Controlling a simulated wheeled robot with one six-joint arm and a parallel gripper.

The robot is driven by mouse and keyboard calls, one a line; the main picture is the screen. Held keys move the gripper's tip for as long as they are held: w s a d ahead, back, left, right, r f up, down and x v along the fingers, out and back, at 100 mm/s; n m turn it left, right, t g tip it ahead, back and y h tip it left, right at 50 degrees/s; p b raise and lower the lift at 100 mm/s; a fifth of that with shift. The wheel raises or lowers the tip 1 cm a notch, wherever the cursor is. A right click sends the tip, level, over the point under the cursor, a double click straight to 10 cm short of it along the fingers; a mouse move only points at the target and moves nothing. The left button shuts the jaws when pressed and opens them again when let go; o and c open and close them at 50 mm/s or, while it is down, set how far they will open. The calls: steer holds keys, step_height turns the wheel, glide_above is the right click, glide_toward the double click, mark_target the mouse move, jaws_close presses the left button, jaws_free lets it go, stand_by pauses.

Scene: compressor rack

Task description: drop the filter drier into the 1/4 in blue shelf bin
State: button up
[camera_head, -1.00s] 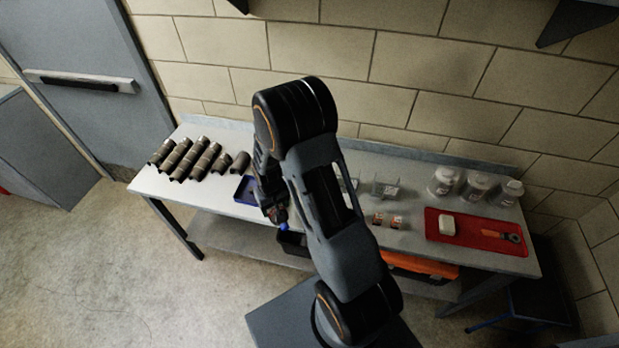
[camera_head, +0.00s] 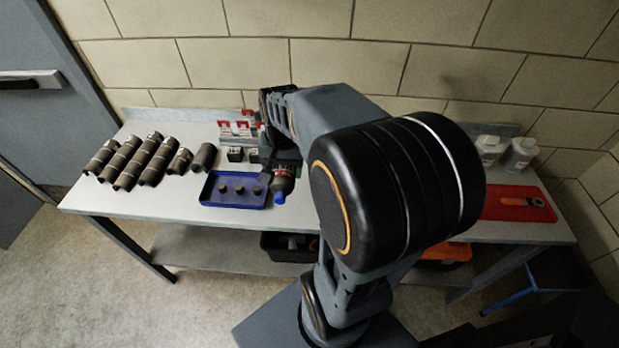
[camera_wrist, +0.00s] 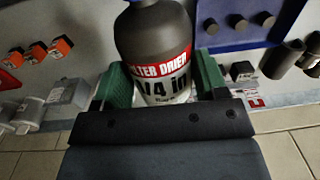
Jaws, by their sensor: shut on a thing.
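The filter drier (camera_wrist: 155,45) is a dark grey cylinder with a red band and a white label reading "FILTER DRIER" and "1/4 in". My gripper (camera_wrist: 160,88) is shut on it, with a green finger on each side. In the head view the drier (camera_head: 284,182), with a blue cap at its lower end, hangs from my gripper (camera_head: 280,160) at the right edge of a flat blue tray. Whether it touches the tray I cannot tell. I cannot make out any blue shelf bin marked 1/4 in.
The blue tray (camera_head: 213,193) holds several dark round pieces. Brown-grey pipe insulation (camera_head: 150,160) lies at the left. Red-topped pieces (camera_head: 240,128) stand behind. A red mat (camera_head: 500,210) and white jars (camera_head: 519,153) are at the right. My arm hides the table's middle.

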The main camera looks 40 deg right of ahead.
steer(key=shift+d+f, duration=0.15)
steer(key=shift+d, duration=0.25)
steer(key=shift+w+d+f+p, duration=0.15)
steer(key=shift+w+d+f, duration=1.2)
steer(key=shift+d+f, duration=0.3)
steer(key=shift+w+d+f+p, duration=0.1)
steer(key=shift+w+d+f, duration=1.25)
steer(key=shift+d, duration=0.4)
steer(key=shift+w+d+f+p, duration=0.15)
steer(key=shift+w+d+f, duration=1.15)
steer(key=shift+d+f, duration=0.35)
steer(key=shift+w+d+f, duration=0.1)
steer(key=shift+d+f, duration=0.05)
steer(key=shift+f, duration=1.45)
steer(key=shift+f, duration=0.2)
steer(key=o, duration=1.5)
